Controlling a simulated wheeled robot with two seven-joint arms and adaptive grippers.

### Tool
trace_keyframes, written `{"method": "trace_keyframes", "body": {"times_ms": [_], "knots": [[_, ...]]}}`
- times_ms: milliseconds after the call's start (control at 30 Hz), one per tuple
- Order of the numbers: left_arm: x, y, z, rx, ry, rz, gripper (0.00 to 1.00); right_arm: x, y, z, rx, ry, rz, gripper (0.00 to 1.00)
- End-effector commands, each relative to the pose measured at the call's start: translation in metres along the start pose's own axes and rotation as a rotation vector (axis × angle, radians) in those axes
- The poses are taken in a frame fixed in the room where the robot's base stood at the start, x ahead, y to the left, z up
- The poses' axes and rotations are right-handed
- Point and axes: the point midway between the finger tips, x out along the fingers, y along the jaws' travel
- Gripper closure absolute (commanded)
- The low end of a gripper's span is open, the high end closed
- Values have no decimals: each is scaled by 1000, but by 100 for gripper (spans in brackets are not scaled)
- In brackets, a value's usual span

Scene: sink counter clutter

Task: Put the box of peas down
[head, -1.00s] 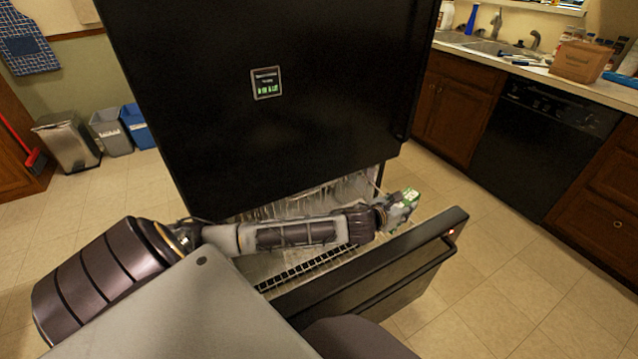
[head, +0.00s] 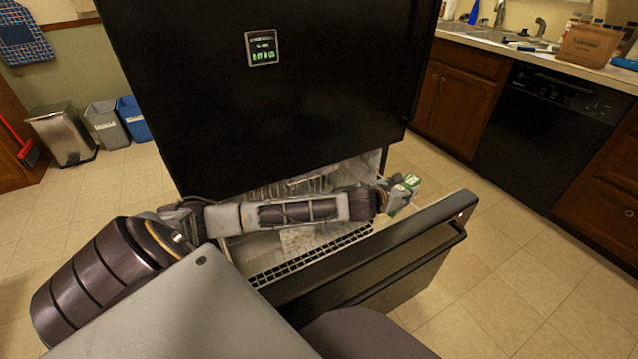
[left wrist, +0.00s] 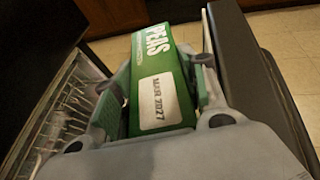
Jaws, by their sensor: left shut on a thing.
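The box of peas (left wrist: 160,65) is green and white, with "PEAS" and a date on it in the left wrist view. My left gripper (left wrist: 160,85) is shut on it, one finger on each side. In the head view the box (head: 408,184) shows small at the end of my left arm, partly hidden by my left gripper (head: 394,190). The gripper is at the right end of the open freezer drawer (head: 400,260), close to its front panel. I cannot tell whether the box touches the drawer. My right gripper is not in view.
The black fridge (head: 270,110) stands directly behind the drawer. The drawer has a wire rack (head: 315,258) inside. A black dishwasher (head: 540,135) and wooden cabinets are at the right. Bins (head: 62,135) stand at the far left. The tiled floor at the right is clear.

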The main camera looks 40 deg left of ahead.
Motion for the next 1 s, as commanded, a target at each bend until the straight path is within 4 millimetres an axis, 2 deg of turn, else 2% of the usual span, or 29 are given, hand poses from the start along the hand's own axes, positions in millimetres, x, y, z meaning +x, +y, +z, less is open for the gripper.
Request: {"method": "trace_keyframes", "body": {"times_ms": [33,467,667,900,1000], "knots": [[6,3,-9,3,-1,-3,91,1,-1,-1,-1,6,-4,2],[39,27,-65,19,-1,-43,91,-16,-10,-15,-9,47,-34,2],[50,38,-110,37,3,-89,91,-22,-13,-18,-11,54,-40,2],[51,45,-172,67,4,-161,91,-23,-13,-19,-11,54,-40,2],[49,46,-191,75,2,-186,91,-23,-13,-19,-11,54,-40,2]]}}
